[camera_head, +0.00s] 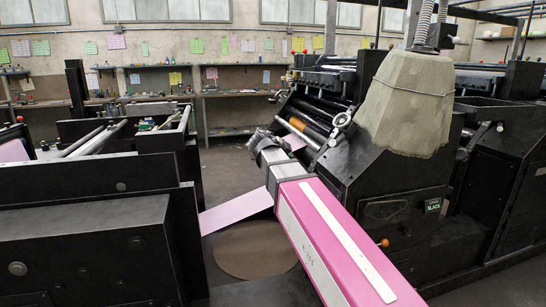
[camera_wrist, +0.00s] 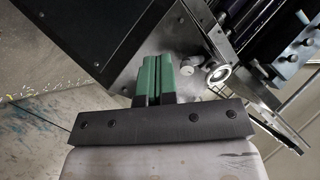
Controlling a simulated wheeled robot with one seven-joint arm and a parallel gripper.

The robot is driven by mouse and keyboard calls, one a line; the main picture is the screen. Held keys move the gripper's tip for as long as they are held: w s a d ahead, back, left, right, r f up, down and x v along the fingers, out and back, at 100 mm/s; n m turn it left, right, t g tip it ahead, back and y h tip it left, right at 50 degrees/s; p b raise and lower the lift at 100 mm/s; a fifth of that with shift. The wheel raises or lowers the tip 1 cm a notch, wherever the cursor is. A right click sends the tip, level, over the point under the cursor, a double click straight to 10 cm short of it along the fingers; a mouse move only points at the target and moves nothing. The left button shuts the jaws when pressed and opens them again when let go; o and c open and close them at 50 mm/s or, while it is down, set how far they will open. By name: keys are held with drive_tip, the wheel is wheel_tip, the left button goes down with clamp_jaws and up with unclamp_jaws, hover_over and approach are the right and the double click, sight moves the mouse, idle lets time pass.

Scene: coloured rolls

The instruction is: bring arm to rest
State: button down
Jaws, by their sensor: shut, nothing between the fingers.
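My gripper (camera_wrist: 153,80) shows in the wrist view, its two green fingers side by side and closed together with nothing between them. In the wrist view the fingers point up the picture, toward a dark machine panel (camera_wrist: 85,40) with a metal edge. A round metal knob (camera_wrist: 218,73) shows to the right of the fingertips; whether anything touches it I cannot tell. In the head view my arm, pink and white, reaches from the lower right to the middle, and its far end is beside the large black machine (camera_head: 385,185). The fingers are too small to make out there.
A handwheel (camera_head: 341,120) and dark rollers (camera_head: 318,108) are on the machine by my arm's end. A black machine (camera_head: 85,235) stands at left. A pink sheet (camera_head: 236,211) slopes between them, above a brown floor disc (camera_head: 255,250). Workbenches (camera_head: 240,94) line the back wall.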

drive_tip(key=s+d+f+n+g+y, duration=0.2)
drive_tip(key=s+f+n, duration=0.4)
drive_tip(key=f, duration=0.6)
drive_tip(key=s+d+f+n+g+y, duration=0.3)
drive_tip(key=s+d+f+n, duration=0.3)
drive_tip(key=f, duration=0.7)
drive_tip(key=s+d+f+n+g+y, duration=0.2)
drive_tip(key=s+d+f+n, duration=0.3)
drive_tip(key=f, duration=0.7)
drive_tip(key=shift+s+d+f+n+g+y, duration=0.2)
drive_tip(key=shift+s+f+n+g+y, duration=0.2)
drive_tip(key=shift+s+n+g, duration=0.65)
drive_tip(key=shift+s+m, duration=0.15)
drive_tip(key=shift+m, duration=0.1)
